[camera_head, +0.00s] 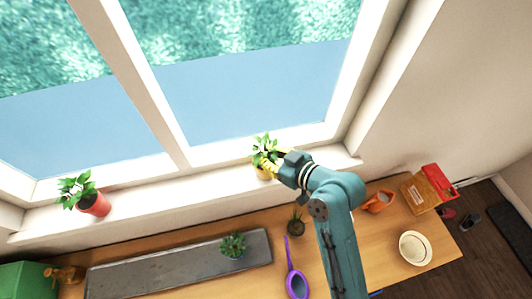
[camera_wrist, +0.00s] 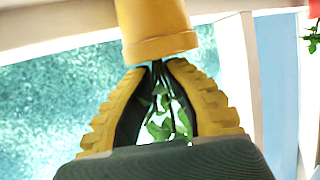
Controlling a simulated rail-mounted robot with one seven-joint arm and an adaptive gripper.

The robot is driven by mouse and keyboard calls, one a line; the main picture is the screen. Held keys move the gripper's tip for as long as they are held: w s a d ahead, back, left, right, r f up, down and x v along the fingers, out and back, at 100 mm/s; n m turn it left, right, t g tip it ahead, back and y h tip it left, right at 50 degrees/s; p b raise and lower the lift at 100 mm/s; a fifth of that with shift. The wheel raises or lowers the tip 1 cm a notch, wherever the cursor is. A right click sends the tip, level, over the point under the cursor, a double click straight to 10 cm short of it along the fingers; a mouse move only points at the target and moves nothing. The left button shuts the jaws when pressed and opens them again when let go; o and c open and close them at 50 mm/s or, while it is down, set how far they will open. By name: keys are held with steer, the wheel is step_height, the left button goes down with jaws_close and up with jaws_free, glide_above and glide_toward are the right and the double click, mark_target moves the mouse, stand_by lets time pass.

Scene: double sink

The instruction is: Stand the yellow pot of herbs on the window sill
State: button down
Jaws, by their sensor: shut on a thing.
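The yellow pot of herbs (camera_head: 264,174) is at the right part of the white window sill (camera_head: 160,193), in front of the window; its green leaves rise above it. My gripper (camera_head: 275,163) reaches it from the right and partly hides it. In the wrist view, which appears upside down, the pot (camera_wrist: 157,30) is at the top and the yellow fingers (camera_wrist: 160,68) are shut on the stems just above the pot's rim, with leaves between them. I cannot tell whether the pot's base touches the sill.
A red pot with a plant (camera_head: 95,205) stands at the sill's left part. On the wooden counter below are a small plant (camera_head: 234,246) on a grey slab, a purple ladle-like thing (camera_head: 296,284), an orange pot (camera_head: 379,202), a cream bowl (camera_head: 415,248) and a red-and-brown box (camera_head: 428,190). The middle sill is clear.

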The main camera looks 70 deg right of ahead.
steer(key=shift+f, duration=0.15)
steer(key=c, duration=1.2)
jaws_free()
steer(key=b+v, duration=0.1)
steer(key=v, duration=1.1)
steer(key=shift+b, duration=0.3)
